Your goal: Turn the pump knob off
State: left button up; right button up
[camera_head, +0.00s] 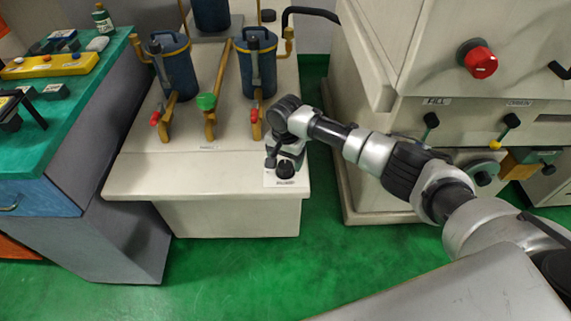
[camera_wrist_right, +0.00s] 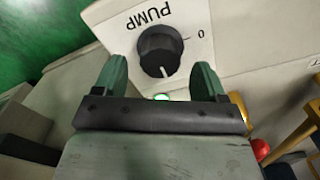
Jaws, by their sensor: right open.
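The pump knob (camera_wrist_right: 158,52) is a round black dial on a white plate (camera_wrist_right: 190,15) marked "PUMP" and "0". A white mark on the dial points toward my gripper, not at the "0". A green light (camera_wrist_right: 161,97) shows beside the knob. In the head view the knob (camera_head: 285,168) sits at the front right corner of the white bench. My right gripper (camera_wrist_right: 160,78) is open, with its two fingers apart on either side of the knob's near part. I cannot tell whether they touch it. In the head view my right gripper (camera_head: 283,152) is just above the knob. My left gripper is not in view.
On the white bench (camera_head: 140,180) stand blue canisters (camera_head: 257,72), brass pipes, red valve knobs (camera_head: 155,118) and a green valve (camera_head: 206,101). A white machine (camera_head: 375,45) with a red knob (camera_head: 478,60) stands to the right. A green-topped table is at left. Green floor in front is clear.

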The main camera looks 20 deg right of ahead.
jog(key=shift+f, duration=1.15)
jog(key=c, duration=0.9)
